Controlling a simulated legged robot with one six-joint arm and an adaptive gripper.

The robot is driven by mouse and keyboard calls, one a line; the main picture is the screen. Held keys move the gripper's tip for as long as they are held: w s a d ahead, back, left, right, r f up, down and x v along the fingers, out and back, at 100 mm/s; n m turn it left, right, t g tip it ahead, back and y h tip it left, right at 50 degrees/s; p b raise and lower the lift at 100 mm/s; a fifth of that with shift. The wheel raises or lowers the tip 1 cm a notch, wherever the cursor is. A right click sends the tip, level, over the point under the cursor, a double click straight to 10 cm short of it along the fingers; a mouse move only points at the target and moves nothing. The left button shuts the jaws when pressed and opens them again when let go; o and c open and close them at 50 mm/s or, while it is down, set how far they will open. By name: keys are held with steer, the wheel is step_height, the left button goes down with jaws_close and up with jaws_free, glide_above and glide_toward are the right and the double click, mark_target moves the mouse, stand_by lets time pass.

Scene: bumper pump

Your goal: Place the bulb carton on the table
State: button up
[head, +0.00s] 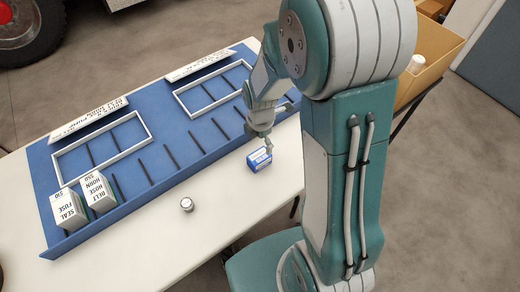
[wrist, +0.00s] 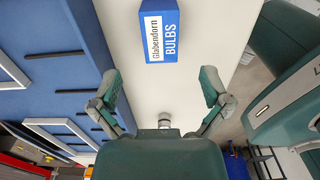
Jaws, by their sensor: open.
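The bulb carton (head: 259,161) is a small blue and white box on the white table (head: 140,240), just off the front edge of the blue display board. In the wrist view the carton (wrist: 168,36) shows its "Glabendorn BULBS" label and sits past my fingertips, centred on the gap between them. My gripper (head: 266,146) is right by the carton in the head view, with a finger overlapping its upper right side. In the wrist view my gripper (wrist: 162,84) has its fingers wide apart with nothing between them.
A blue board (head: 190,152) with dividers and white frames covers the back of the table. Fuse seal and horn belt boxes (head: 97,191) stand at its left end. A small round metallic item (head: 187,204) stands on the bare table. A cardboard box (head: 430,62) is behind my arm.

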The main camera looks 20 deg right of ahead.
step_height(320, 180, up, 4)
step_height(320, 180, up, 12)
steer(key=f+m+t, duration=0.1)
steer(key=m+t, duration=0.2)
steer(key=m, duration=0.6)
glide_above(260, 155)
steer(key=s, duration=0.5)
steer(key=s+r+m+t, duration=0.2)
steer(key=s+r+m, duration=0.7)
steer(key=m, duration=0.3)
steer(key=shift+s+m+t, duration=0.2)
steer(key=shift+m+t, duration=0.1)
